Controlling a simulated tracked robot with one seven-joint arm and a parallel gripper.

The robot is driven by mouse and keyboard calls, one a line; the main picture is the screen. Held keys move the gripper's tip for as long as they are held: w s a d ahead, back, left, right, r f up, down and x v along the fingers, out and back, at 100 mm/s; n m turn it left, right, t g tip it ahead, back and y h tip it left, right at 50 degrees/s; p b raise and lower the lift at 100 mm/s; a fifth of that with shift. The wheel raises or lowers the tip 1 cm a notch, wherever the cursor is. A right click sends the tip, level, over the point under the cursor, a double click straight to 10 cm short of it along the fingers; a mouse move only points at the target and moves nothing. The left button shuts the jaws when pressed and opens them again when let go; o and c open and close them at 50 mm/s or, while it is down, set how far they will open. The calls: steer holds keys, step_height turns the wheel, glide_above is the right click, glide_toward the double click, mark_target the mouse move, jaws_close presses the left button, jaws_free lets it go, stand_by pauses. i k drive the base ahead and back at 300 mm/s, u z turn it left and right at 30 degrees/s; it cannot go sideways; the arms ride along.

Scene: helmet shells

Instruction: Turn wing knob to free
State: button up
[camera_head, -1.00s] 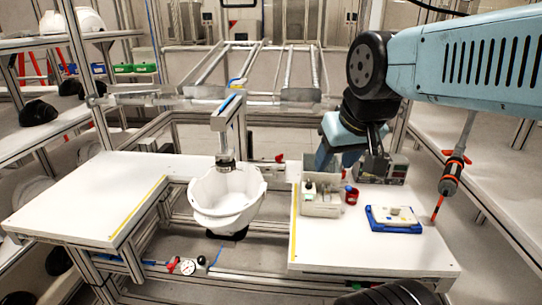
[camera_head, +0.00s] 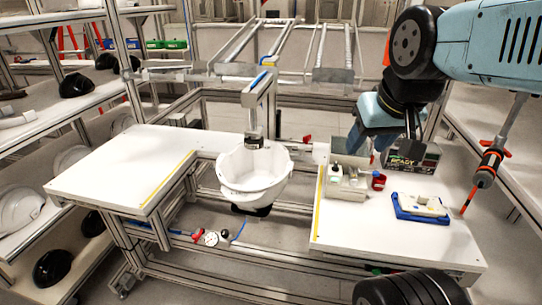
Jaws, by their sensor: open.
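A white helmet shell (camera_head: 254,180) hangs open side up below a metal holder (camera_head: 256,125) in the gap between two white worktops. A small red part (camera_head: 307,138) sits on the frame just right of and behind the shell. It may be the wing knob, but it is too small to tell. My gripper (camera_head: 368,148) is at the end of the light blue arm, above and behind the right worktop. It is open, with its fingers pointing down, right of the shell and apart from it. Its fingertips are partly hidden behind the items on the worktop.
The right worktop (camera_head: 345,232) carries a grey bin (camera_head: 346,187) of small items, a red cup (camera_head: 378,180), a blue tray (camera_head: 420,215) and a small display box (camera_head: 412,155). An orange-and-black tool (camera_head: 488,165) hangs at right. The left worktop (camera_head: 118,172) is clear.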

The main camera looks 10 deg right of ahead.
mark_target(307, 138)
steer(key=k, duration=1.25)
steer(key=u, duration=0.4)
steer(key=i, duration=1.75)
steer(key=z, duration=0.3)
